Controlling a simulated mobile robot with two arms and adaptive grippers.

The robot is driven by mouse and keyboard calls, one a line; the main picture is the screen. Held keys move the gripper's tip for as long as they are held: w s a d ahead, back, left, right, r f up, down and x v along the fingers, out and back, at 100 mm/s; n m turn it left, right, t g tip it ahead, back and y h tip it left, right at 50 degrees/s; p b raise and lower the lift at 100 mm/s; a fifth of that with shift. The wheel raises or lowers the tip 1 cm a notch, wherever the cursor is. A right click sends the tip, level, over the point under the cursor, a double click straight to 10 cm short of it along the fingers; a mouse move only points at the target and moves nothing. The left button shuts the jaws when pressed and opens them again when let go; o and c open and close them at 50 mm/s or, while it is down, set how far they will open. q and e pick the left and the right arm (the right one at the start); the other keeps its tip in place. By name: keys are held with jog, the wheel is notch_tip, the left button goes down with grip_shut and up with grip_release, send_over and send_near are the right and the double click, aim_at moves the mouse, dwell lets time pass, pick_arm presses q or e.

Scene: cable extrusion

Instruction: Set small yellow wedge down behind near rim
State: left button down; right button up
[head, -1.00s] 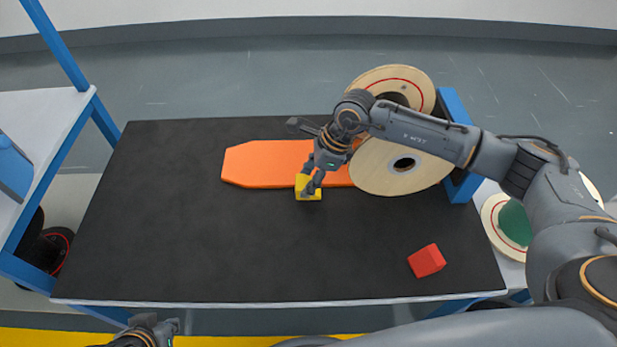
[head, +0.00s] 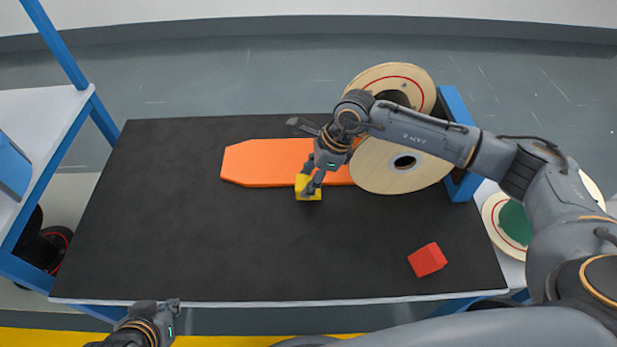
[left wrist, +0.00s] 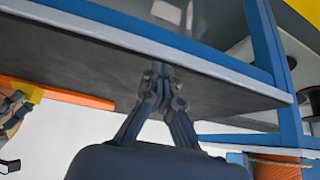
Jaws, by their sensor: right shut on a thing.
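The small yellow wedge (head: 302,182) is in my right gripper (head: 310,190), which is shut on it at the near edge of the orange board (head: 265,163). Fingers cover part of the wedge. I cannot tell whether it touches the table. The wooden spool's near rim (head: 385,172) stands to the right of it, over the board's right end. In the left wrist view the wedge (left wrist: 30,92) shows at the left edge, beside the orange board (left wrist: 75,96). My left gripper (head: 174,303) is at the table's front edge; its fingers (left wrist: 160,75) are together and empty in the left wrist view.
A red block (head: 427,260) lies at the front right of the black table (head: 190,235). The spool's far rim (head: 400,75) is at the back, by a blue post (head: 455,105). A blue-framed shelf (head: 45,120) stands at the left.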

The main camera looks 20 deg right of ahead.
aim_at(305, 181)
pick_arm(q)
jog(key=shift+w+d+r+t, duration=0.25)
jog(key=shift+w+t, duration=0.15)
jog(key=shift+w, duration=0.2)
pick_arm(e)
jog(key=shift+f, duration=0.15)
jog(key=o, duration=1.3)
jog(key=shift+c, duration=0.2)
jog(key=shift+r+p, duration=0.55)
jog(key=shift+r, duration=0.25)
jog(key=v, duration=0.2)
jog(key=shift+d+r, duration=0.2)
jog(key=shift+r, duration=0.1)
pick_arm(q)
jog(key=s+a+g+p, duration=0.1)
jog(key=s+a+g, duration=0.1)
jog(key=s, duration=0.5)
jog(key=shift+g+y+p, duration=0.4)
jog(key=shift+g, duration=0.5)
pick_arm(e)
jog(key=v, duration=0.9)
pick_arm(q)
jog(key=shift+a+f, duration=0.1)
pick_arm(e)
jog(key=shift+s, duration=0.1)
